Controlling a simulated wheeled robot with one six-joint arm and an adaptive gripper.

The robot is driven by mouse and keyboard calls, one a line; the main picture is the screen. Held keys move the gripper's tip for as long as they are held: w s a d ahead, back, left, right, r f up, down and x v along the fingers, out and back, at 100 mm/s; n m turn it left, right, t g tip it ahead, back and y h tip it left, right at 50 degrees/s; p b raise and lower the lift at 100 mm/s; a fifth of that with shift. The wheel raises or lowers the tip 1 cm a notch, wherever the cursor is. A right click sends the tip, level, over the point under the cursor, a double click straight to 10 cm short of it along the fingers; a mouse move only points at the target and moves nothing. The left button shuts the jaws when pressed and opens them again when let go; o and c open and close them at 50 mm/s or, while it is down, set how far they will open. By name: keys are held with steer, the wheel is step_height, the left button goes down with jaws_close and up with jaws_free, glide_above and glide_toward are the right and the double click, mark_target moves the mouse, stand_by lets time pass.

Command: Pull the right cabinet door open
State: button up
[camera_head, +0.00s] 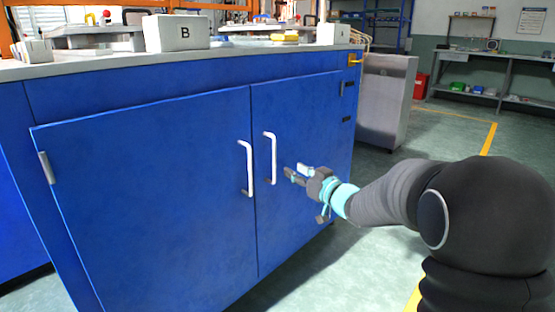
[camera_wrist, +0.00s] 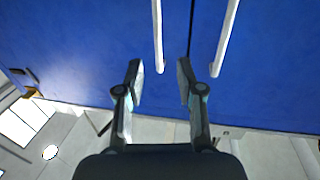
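The blue right cabinet door (camera_head: 305,115) is shut, flush with the left door (camera_head: 150,190). Its white vertical bar handle (camera_head: 270,158) stands near the seam between the doors. My gripper (camera_head: 294,173) is open and empty, just to the right of this handle and apart from it in the head view. In the wrist view, the right door (camera_wrist: 80,50) fills the upper left. Its handle (camera_wrist: 157,35) lies ahead, in line with the gap between my two spread fingers (camera_wrist: 160,72). The left door's handle (camera_wrist: 227,38) lies outside the fingers, to the right.
The worktop (camera_head: 100,67) above holds a white box marked B (camera_head: 180,33) and other items. A grey metal cabinet (camera_head: 385,100) stands beyond the blue cabinet's right end. A red bin (camera_head: 420,86) and workbench (camera_head: 480,72) are farther back. The floor right of the doors is clear.

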mark_target(275, 159)
steer(key=x, duration=1.1)
steer(key=shift+w+a+b, duration=0.1)
steer(key=shift+w+b, duration=0.15)
steer(key=shift+b, duration=0.1)
steer(key=shift+c, duration=0.2)
jaws_close()
